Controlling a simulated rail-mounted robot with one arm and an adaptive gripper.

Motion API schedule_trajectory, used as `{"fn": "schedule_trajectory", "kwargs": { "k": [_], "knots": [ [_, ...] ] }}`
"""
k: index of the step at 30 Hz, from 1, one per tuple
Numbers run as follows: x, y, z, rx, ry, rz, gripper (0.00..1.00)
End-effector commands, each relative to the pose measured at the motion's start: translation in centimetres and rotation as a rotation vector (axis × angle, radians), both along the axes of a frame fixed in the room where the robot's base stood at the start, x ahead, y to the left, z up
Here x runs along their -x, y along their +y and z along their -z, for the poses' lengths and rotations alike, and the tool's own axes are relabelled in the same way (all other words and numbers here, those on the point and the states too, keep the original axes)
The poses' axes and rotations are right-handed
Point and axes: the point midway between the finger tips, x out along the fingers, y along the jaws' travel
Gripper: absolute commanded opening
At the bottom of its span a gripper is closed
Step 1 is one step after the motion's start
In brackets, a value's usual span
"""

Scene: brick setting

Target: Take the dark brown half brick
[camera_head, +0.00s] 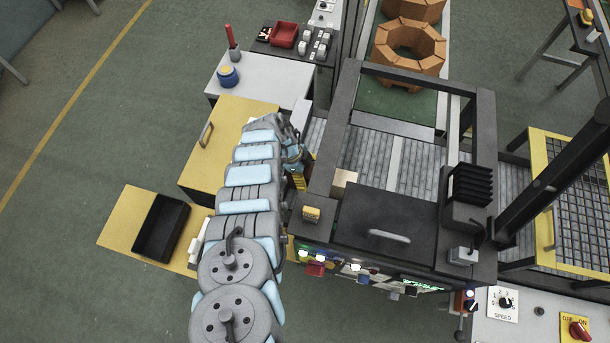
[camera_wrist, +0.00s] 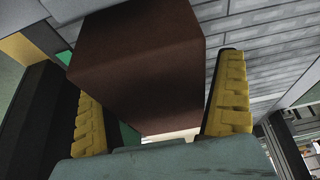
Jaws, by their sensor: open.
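The dark brown half brick (camera_wrist: 140,70) fills the middle of the wrist view. My gripper (camera_wrist: 160,90) is open, with its yellow-padded fingers on either side of the brick. The left finger looks close to the brick's side, and a narrow gap shows beside the right finger. I cannot tell whether either finger touches it. In the head view my gripper (camera_head: 298,170) is at the left edge of the grey machine, partly hidden by my arm. I cannot make out the brown brick there.
The machine's dark frame (camera_head: 322,170) and dark lid (camera_head: 385,225) stand right of my gripper. A grey slatted bed (camera_head: 375,155) lies inside the frame. A yellow cabinet (camera_head: 230,135) is on the left, with a black tray (camera_head: 162,228) below it. Orange bricks (camera_head: 405,60) are stacked in rings at the back.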

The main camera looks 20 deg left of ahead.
Motion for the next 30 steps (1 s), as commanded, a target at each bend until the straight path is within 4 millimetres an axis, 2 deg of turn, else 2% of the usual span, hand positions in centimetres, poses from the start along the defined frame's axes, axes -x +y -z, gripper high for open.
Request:
{"fn": "schedule_trajectory", "kwargs": {
  "k": [22, 27, 29, 30],
  "knots": [
    [0.01, 0.01, 0.47, 0.000, 0.000, -0.001, 1.00],
    [0.02, 0.01, 0.48, 0.000, 0.000, -0.001, 0.51],
    [0.02, 0.01, 0.48, 0.000, 0.000, -0.001, 0.34],
    [0.02, 0.01, 0.48, 0.000, 0.000, -0.001, 0.28]
  ]
}}
